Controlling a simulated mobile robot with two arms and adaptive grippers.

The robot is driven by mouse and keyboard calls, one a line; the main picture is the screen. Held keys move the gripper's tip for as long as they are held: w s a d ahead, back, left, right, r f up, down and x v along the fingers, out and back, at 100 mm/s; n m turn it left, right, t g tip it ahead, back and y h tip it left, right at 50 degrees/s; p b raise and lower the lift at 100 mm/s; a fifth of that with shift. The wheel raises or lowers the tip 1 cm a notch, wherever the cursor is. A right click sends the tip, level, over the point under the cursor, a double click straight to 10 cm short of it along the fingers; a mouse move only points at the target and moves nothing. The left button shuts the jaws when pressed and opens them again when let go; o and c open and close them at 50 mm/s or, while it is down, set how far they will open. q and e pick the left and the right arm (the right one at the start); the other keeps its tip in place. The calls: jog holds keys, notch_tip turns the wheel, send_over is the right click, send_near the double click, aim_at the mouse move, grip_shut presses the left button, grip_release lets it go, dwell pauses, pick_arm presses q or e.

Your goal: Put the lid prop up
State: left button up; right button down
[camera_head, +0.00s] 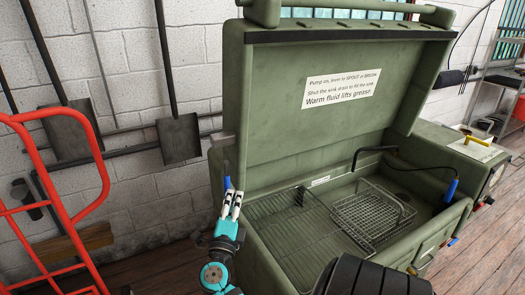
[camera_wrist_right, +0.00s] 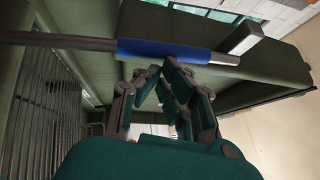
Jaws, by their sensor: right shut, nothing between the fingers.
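The green parts washer has its lid (camera_head: 325,90) standing open, tilted back, with a white label on it. At the basin's left edge is the lid prop (camera_head: 227,183), a dark rod with a blue sleeve. In the right wrist view the prop's blue sleeve (camera_wrist_right: 165,50) and bare metal end cross in front of my fingertips. A grey block (camera_wrist_right: 240,38) sits close to that end, on the lid's side; whether they touch I cannot tell. My right gripper (camera_head: 237,193) is shut and empty beside the sleeve. My left gripper is not in view.
The basin holds a wire basket (camera_head: 372,215), a slatted rack (camera_head: 285,225) and a black hose with a blue end (camera_head: 451,190). A red hand truck (camera_head: 62,130) stands at the left. Shovels (camera_head: 180,138) hang on the wall. A dark ribbed shape (camera_head: 370,280) is at the bottom.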

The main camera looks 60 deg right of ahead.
jog(key=shift+w+d+r+p, duration=0.2)
jog(key=shift+w+d, duration=0.3)
jog(key=shift+w, duration=0.35)
jog(key=shift+w+d+r+p, duration=0.1)
jog(key=shift+w+d+r, duration=0.15)
jog(key=shift+w+d, duration=0.4)
jog(key=shift+w+a, duration=0.1)
jog(key=shift+w+a, duration=0.1)
